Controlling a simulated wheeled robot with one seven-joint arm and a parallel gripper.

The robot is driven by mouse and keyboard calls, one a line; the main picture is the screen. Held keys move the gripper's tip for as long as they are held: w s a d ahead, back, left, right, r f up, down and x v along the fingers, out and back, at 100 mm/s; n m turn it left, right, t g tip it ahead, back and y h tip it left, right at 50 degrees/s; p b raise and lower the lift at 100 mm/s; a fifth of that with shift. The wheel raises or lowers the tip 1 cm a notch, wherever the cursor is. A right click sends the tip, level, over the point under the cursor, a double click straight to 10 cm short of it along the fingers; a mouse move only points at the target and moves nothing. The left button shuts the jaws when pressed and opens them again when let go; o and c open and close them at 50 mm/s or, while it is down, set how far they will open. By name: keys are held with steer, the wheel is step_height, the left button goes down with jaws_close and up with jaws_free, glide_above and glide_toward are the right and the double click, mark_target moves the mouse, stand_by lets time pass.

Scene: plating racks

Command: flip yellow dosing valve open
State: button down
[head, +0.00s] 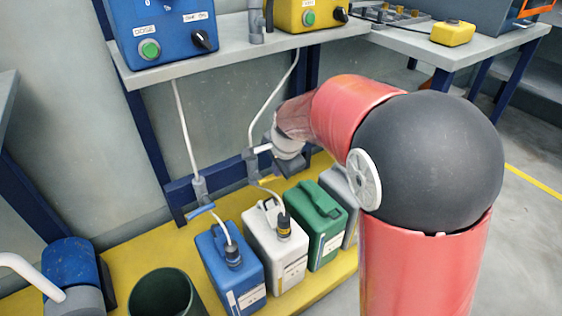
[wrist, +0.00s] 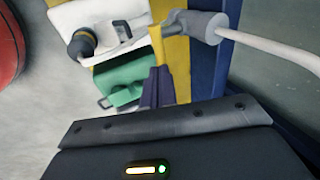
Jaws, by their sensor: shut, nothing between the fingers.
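The yellow dosing valve (head: 252,164) is on the pale line below the yellow control box (head: 305,15). In the wrist view its grey body (wrist: 205,26) is at the top, right of centre. A narrow yellow strip beside it may be its lever, but it blends with the yellow platform, so I cannot tell its angle. My gripper (head: 288,168) is just right of the valve in the head view, partly hidden by my wrist. In the wrist view its dark fingers (wrist: 157,87) are together and empty, below and left of the valve body, with no clear contact.
Blue (head: 222,262), white (head: 275,240) and green (head: 322,222) canisters stand on the yellow platform (head: 140,240) below. The blue-handled valve (head: 200,205) hangs to the left. A grey shelf (head: 235,50) is above, and a dark blue crossbar (head: 215,180) runs behind.

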steer(key=shift+w+a+f, duration=0.1)
steer(key=shift+w+f, duration=0.15)
steer(key=shift+f, duration=0.35)
steer(key=shift+w+d+f+g+y+b, duration=0.1)
steer(key=shift+d+f+g+y+b, duration=0.15)
steer(key=shift+y+b, duration=0.2)
steer(key=shift+a+f+m+g+y+p, duration=0.1)
steer(key=shift+f+m+g+y+p, duration=0.7)
steer(key=shift+y, duration=1.85)
steer(key=shift+a+f+m+g+y+p, duration=0.15)
steer(key=shift+f+m+g+y, duration=0.7)
steer(key=shift+f+g+y, duration=1.3)
steer(key=shift+a+f+m+g+y+p, duration=0.1)
steer(key=shift+f+m+g+y+p, duration=0.55)
steer(key=shift+y, duration=2.5)
steer(key=shift+r, duration=0.25)
steer(key=shift+r, duration=0.1)
step_height(320, 180, up, 20)
steer(key=p, duration=0.2)
steer(key=shift+m+p, duration=0.3)
steer(key=shift+p, duration=0.05)
